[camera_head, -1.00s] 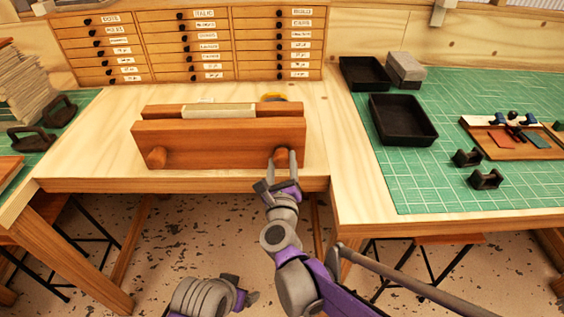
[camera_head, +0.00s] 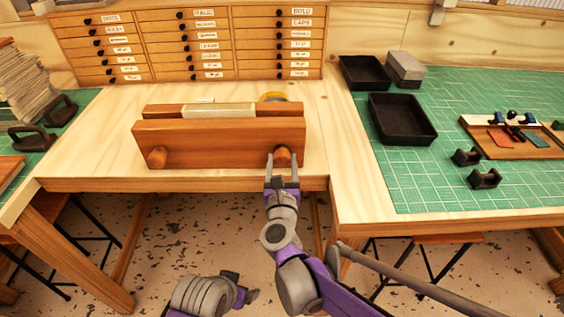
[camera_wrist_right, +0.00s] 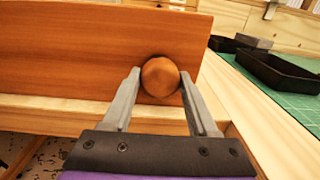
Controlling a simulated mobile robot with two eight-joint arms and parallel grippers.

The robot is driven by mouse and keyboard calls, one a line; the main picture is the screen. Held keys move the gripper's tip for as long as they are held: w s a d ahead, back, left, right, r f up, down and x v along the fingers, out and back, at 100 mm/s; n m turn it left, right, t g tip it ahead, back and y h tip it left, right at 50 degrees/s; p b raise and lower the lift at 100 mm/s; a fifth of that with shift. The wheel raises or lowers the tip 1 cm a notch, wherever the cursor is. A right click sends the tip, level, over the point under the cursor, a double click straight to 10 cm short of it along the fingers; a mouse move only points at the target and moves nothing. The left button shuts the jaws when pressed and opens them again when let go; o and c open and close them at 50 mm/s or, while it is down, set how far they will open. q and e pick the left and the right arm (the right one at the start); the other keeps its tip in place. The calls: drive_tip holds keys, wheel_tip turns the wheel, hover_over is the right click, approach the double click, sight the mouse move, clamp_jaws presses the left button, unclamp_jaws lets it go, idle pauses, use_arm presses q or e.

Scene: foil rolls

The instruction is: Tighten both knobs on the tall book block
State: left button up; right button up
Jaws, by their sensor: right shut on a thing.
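A wooden press (camera_head: 215,150) with two reddish boards stands on the pale bench and holds a pale book block (camera_head: 218,111) between them. Its left knob (camera_head: 156,157) sticks out of the front board with nothing on it. My right gripper (camera_head: 283,160) is shut on the right knob (camera_head: 283,153), one finger on each side. In the right wrist view this round knob (camera_wrist_right: 160,76) sits between the grey fingertips. My left arm shows at the bottom of the head view, with what seems to be its gripper (camera_head: 243,289) low before the bench; its jaws cannot be made out.
A labelled drawer cabinet (camera_head: 190,45) stands behind the press. A yellow round thing (camera_head: 273,96) is partly hidden behind it. Black trays (camera_head: 402,120) and small black blocks lie on the green mat (camera_head: 440,190) at right. The bench left of the press is clear.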

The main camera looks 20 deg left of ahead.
drive_tip(key=o, duration=1.4)
drive_tip(key=v, duration=1.1)
